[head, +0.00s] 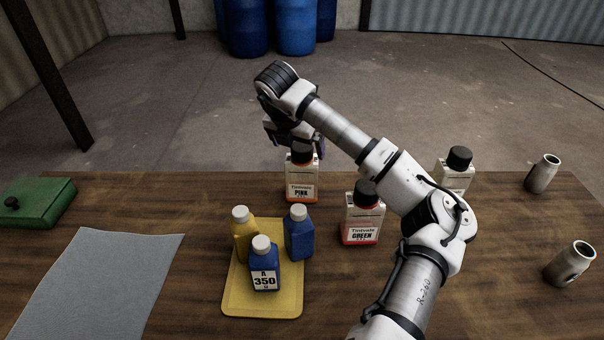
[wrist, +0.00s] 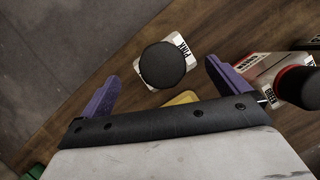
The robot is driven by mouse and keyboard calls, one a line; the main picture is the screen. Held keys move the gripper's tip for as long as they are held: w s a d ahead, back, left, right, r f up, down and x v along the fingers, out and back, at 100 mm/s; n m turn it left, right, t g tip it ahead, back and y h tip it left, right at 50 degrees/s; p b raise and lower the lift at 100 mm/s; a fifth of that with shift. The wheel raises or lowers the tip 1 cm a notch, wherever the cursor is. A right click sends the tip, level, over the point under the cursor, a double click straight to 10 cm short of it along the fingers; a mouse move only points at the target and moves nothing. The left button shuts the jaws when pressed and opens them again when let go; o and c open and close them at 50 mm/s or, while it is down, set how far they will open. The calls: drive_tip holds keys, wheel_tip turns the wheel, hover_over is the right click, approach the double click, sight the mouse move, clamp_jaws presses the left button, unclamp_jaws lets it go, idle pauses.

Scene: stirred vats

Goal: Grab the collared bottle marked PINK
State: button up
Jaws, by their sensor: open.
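The bottle marked PINK (head: 302,183) stands upright on the wooden table, white with an orange-pink lower band and a black cap. In the wrist view its round black cap (wrist: 162,65) is seen from above, with part of the white label beside it. My gripper (head: 298,146) is over this bottle, its purple fingers open. In the wrist view the fingers of my gripper (wrist: 162,72) point to either side of the cap, with gaps on both sides. The collar cannot be made out.
A bottle marked GREEN (head: 362,222) stands to the right, partly behind my arm, and another white bottle (head: 455,172) is farther right. A yellow tray (head: 235,300) with three small bottles is in front. Metal cans, a grey sheet (head: 100,280) and a green box (head: 40,203) lie outward.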

sight(302, 174)
drive_tip(key=shift+p+x, duration=1.15)
drive_tip(key=shift+x, duration=1.7)
drive_tip(key=shift+d+r, duration=0.1)
drive_tip(key=c, duration=1.1)
drive_tip(key=shift+r, duration=0.1)
